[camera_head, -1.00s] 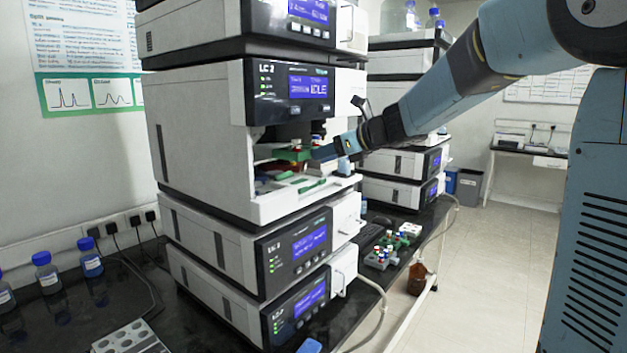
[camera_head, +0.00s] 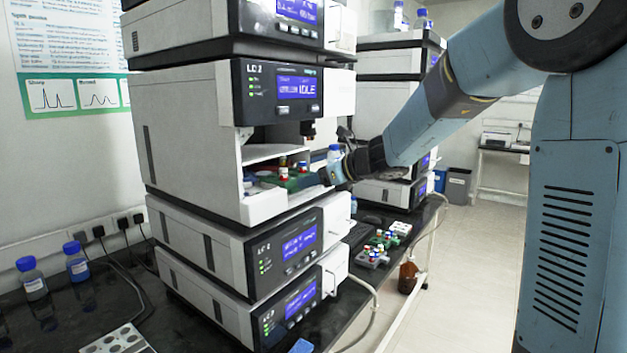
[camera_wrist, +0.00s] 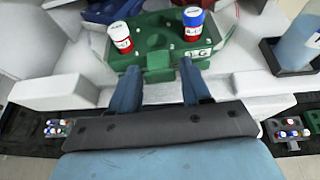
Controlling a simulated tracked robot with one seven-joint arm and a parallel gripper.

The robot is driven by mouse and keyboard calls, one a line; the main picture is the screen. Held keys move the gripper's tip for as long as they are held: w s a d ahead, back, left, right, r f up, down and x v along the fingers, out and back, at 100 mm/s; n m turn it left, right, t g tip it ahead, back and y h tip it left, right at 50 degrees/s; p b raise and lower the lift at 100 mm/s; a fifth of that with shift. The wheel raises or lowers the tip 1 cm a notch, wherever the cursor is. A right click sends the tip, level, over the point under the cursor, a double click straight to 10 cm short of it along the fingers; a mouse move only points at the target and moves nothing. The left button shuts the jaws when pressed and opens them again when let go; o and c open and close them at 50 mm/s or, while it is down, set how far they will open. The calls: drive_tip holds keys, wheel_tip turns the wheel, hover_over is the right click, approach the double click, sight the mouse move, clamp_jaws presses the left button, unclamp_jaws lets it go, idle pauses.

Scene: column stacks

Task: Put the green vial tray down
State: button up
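The green vial tray (camera_head: 292,183) is in the open bay of the LC 2 module, low near the bay floor. The wrist view shows the tray (camera_wrist: 150,40) from close up, with a white-capped red vial (camera_wrist: 121,38) and a blue-capped red vial (camera_wrist: 193,22) upright in it. A green tab (camera_wrist: 158,66) on its near edge points towards me. My gripper (camera_wrist: 161,64) has its two blue fingers apart, one on each side of this tab, with a visible gap at the right finger. In the head view my gripper (camera_head: 322,177) reaches in from the right.
Pale bay walls (camera_wrist: 67,62) stand close around the tray. A bottle of bluish liquid (camera_wrist: 298,45) is at the right in the wrist view. A rack of coloured vials (camera_head: 374,256) stands on the bench below right. Another instrument stack (camera_head: 385,95) stands behind.

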drive_tip(key=shift+o, duration=1)
drive_tip(key=shift+d, duration=0.1)
drive_tip(key=v, duration=1.2)
drive_tip(key=s+d+f+n+h, duration=0.2)
drive_tip(key=s+d+n+h, duration=0.1)
drive_tip(key=s+n, duration=0.5)
drive_tip(key=s+d+f+n+g+h, duration=0.1)
drive_tip(key=s+d+f+n+h, duration=0.2)
drive_tip(key=s+n, duration=0.5)
drive_tip(key=s+d+f+n+g+h, duration=0.1)
drive_tip(key=s+d+f+n+h, duration=0.1)
drive_tip(key=s+d+n+h, duration=0.3)
drive_tip(key=s+n, duration=0.3)
drive_tip(key=s, duration=0.4)
drive_tip(key=shift+d+f+n, duration=0.3)
drive_tip(key=shift+f+n, duration=0.1)
